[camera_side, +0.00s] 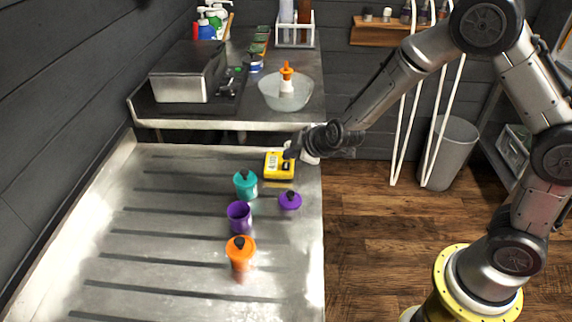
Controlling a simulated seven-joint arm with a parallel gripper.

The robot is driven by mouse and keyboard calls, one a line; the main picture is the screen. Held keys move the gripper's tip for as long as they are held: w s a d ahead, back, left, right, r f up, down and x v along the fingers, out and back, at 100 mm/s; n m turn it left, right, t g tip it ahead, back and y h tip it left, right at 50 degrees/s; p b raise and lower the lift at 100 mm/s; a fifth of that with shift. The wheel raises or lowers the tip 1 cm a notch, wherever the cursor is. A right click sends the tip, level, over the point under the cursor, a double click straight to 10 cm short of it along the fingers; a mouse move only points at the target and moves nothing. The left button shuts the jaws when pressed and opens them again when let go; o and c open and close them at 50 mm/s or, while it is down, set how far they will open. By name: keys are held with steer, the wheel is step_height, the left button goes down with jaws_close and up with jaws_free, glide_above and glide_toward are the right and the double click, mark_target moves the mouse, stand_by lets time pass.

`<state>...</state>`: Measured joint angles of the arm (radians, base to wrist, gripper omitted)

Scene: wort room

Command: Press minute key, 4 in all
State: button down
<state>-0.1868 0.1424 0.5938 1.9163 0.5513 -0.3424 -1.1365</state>
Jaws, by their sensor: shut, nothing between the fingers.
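A yellow timer (272,173) with a pale display and dark keys lies on the metal drainboard near its back right corner. My gripper (289,155) is shut and empty, with its fingertips at the timer's upper right part. I cannot tell whether the tips touch a key or hover just over it. The minute key cannot be made out at this size, and the display digits are too small to read.
On the drainboard (160,265) stand a teal lidded jar (245,186), a purple cup (239,217), a purple lid (290,202) and an orange bottle (240,256). A glass bowl (285,95) holds an orange-topped bottle behind. The drainboard's left side is clear.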

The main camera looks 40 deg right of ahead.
steer(key=shift+r, duration=2.2)
step_height(320, 180, up, 8)
steer(key=r+t, duration=0.1)
steer(key=t, duration=0.1)
glide_above(290, 169)
steer(key=d, duration=0.2)
step_height(290, 169, up, 4)
steer(key=s, duration=0.2)
steer(key=s+r+m+y, duration=0.1)
steer(key=s+r+y, duration=0.1)
steer(key=s+r, duration=0.65)
steer(key=s+d+f+m+g, duration=0.1)
steer(key=s+f+m+g, duration=0.1)
steer(key=s, duration=0.9)
steer(key=s+d+f+m+g+h, duration=0.1)
steer(key=s+f+m, duration=0.4)
steer(key=s, duration=0.5)
step_height(290, 169, down, 2)
steer(key=d+g, duration=0.1)
steer(key=g, duration=0.1)
steer(key=shift+s+g+h, duration=0.3)
steer(key=shift+s, duration=0.1)
